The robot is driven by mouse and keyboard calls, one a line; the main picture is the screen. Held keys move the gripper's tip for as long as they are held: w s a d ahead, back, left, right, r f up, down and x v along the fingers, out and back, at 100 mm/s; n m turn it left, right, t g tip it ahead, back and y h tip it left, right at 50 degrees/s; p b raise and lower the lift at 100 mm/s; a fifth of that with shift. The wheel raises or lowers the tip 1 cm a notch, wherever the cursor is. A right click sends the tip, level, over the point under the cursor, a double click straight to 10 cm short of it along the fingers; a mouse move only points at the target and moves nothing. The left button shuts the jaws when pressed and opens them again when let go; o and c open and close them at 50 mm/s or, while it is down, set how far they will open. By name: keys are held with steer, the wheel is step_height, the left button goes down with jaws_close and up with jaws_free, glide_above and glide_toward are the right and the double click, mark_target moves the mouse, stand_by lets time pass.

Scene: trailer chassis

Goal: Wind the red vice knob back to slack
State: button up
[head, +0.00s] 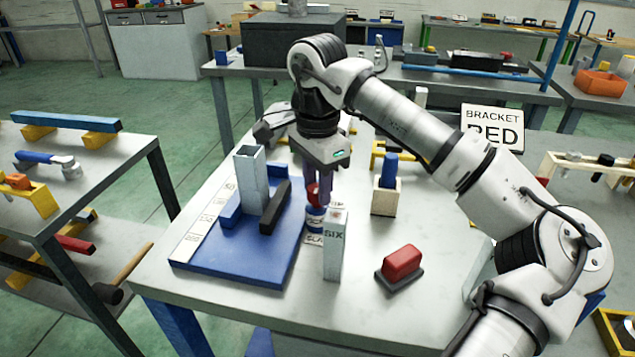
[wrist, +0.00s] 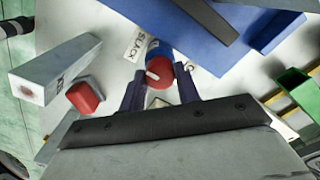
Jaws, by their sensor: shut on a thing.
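The red vice knob (head: 312,193) sits on a blue and white post at the right edge of the blue vice base (head: 225,262). In the wrist view the knob (wrist: 159,73) has a white pointer mark on its left side. My gripper (head: 320,190) points down from above, with its dark fingers on either side of the knob, shut on it. A SLACK label (wrist: 146,38) lies left of the knob in the wrist view; another label on its right is partly hidden. A grey square tube (head: 249,180) stands upright between the blue and black vice jaws.
A grey block marked SIX (head: 335,250) stands close in front of the knob. A red-topped block (head: 402,263) lies to the right. A wooden holder with a blue peg (head: 385,198) stands behind it. The near table front is clear.

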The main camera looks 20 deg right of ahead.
mark_target(317, 188)
stand_by(0.4)
steer(key=o, duration=1)
steer(key=shift+r, duration=0.1)
step_height(317, 188, up, 14)
steer(key=shift+f+p, duration=0.15)
steer(key=shift+p, duration=0.2)
